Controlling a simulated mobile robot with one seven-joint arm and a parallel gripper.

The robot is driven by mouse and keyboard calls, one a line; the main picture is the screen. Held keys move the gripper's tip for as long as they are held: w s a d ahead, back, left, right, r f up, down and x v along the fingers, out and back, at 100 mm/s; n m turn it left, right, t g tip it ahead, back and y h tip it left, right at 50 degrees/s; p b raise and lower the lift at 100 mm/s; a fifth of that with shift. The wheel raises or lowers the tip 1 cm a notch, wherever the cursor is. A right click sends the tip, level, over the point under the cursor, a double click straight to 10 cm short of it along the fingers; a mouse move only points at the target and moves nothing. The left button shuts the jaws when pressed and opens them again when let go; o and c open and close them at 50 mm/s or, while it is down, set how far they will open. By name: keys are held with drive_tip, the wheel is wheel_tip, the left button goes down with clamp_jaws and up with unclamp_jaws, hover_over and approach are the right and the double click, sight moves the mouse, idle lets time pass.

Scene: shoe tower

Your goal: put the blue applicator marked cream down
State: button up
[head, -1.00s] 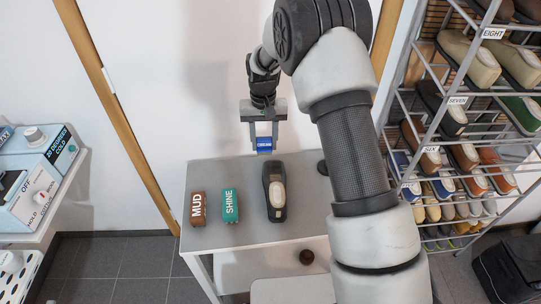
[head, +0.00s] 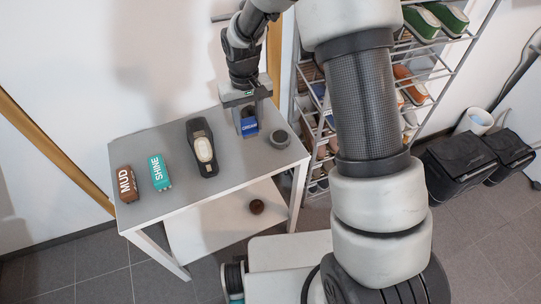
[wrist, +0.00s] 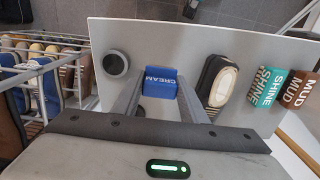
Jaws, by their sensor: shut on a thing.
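The blue applicator marked CREAM (head: 249,127) is between the fingers of my gripper (head: 247,114), over the back right part of the grey table (head: 240,170). In the wrist view the blue applicator (wrist: 161,82) shows its CREAM label between the two fingertips (wrist: 158,92). My gripper is shut on it. It is at or just above the tabletop; I cannot tell whether it touches.
A dark shoe with a pale top (head: 203,148) lies left of the applicator. The teal SHINE applicator (head: 160,172) and brown MUD applicator (head: 126,184) lie farther left. A round grey tin (head: 280,139) stands close on the right. A shoe rack (head: 312,115) stands beyond the table's right end.

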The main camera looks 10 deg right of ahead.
drive_tip(key=shift+s+d+f, duration=0.15)
drive_tip(key=shift+f, duration=0.15)
wheel_tip(320, 180, down, 10)
drive_tip(key=shift+r+b, duration=0.25)
drive_tip(key=shift+b, duration=0.4)
drive_tip(key=shift+f, duration=0.25)
drive_tip(key=o, duration=0.9)
drive_tip(key=shift+r, duration=0.1)
